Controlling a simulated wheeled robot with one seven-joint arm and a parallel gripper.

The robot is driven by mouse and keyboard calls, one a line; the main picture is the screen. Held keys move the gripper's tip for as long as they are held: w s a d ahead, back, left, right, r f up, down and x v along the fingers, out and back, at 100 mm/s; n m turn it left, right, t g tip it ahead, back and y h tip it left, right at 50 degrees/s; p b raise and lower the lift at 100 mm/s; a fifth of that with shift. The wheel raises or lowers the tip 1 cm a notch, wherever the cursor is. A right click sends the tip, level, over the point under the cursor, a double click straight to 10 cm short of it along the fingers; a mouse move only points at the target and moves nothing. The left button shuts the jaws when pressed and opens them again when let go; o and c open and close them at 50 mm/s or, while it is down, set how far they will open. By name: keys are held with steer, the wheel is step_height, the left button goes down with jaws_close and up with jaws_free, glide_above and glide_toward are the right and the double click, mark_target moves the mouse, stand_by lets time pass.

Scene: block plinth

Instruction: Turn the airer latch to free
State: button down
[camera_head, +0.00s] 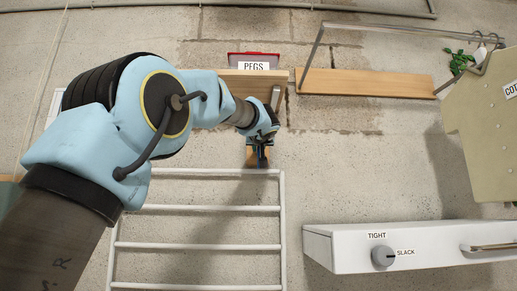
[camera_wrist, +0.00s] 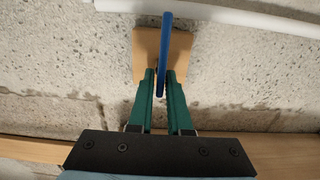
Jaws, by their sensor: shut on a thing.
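The airer latch shows in the wrist view as a blue lever (camera_wrist: 166,45) on a square wooden plate (camera_wrist: 144,45). The lever stands almost upright in that picture, its top leaning slightly right. My gripper (camera_wrist: 160,76) has its two green fingers closed on either side of the lever's lower part. In the head view my gripper (camera_head: 260,153) is at the wooden plate (camera_head: 251,162) and hides most of the latch. The white airer (camera_head: 210,208), a frame with several bars, is just below it. No latch marking is readable.
A wooden shelf (camera_head: 365,84) and a red box labelled PEGS (camera_head: 254,56) are above. A white ledge (camera_head: 345,250) with a grey TIGHT/SLACK knob (camera_head: 383,256) is at lower right. A beige panel (camera_head: 490,125) hangs at right. The wall between is clear.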

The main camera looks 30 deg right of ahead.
steer(key=shift+m, duration=0.3)
steer(key=m, duration=0.1)
steer(key=m+b, duration=0.1)
steer(key=m, duration=0.1)
steer(key=shift+s+d+f+m, duration=0.1)
steer(key=shift+d+m, duration=0.1)
steer(key=shift+m, duration=0.1)
steer(key=shift+s+d+f+m, duration=0.1)
steer(key=shift+f+m, duration=0.05)
steer(key=shift+m, duration=2.1)
steer(key=shift+d+f+m, duration=0.1)
steer(key=shift+m, duration=2.2)
steer(key=shift+s+d+f+m, duration=0.1)
steer(key=shift+f+m, duration=0.05)
steer(key=shift+m, duration=2.1)
steer(key=c, duration=1)
jaws_free()
steer(key=shift+o, duration=0.2)
